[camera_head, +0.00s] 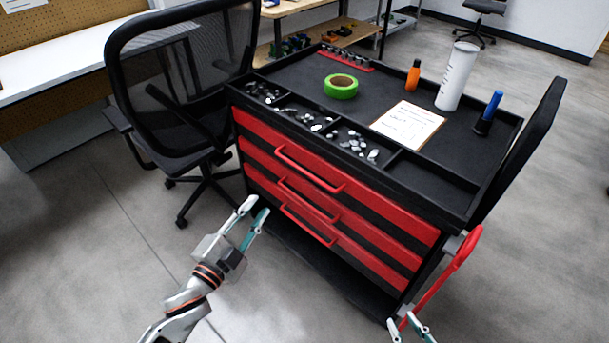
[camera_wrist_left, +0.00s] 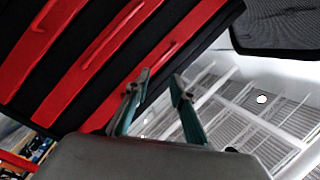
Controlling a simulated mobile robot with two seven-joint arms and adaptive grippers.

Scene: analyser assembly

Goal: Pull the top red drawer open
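The black cart has several red drawers, and all look shut. The top red drawer (camera_head: 385,203) has a red bar handle (camera_head: 310,174) on its front. My left gripper (camera_head: 258,207) is open and empty, low in front of the cart's left side. It is apart from the top handle, below and to its left. In the left wrist view the open fingers (camera_wrist_left: 162,85) show in front of the red drawer fronts (camera_wrist_left: 85,65), with nothing between them. My right gripper (camera_head: 402,320) is partly cut off at the bottom edge, with its fingers apart, near the cart's right end.
On the cart top (camera_head: 300,87) are green tape (camera_head: 341,86), a clipboard (camera_head: 407,124), an orange bottle (camera_head: 413,75), a white cylinder (camera_head: 457,76) and small metal parts. A black office chair (camera_head: 180,80) stands close at left. A red side handle (camera_head: 460,255) projects at right. Floor in front is clear.

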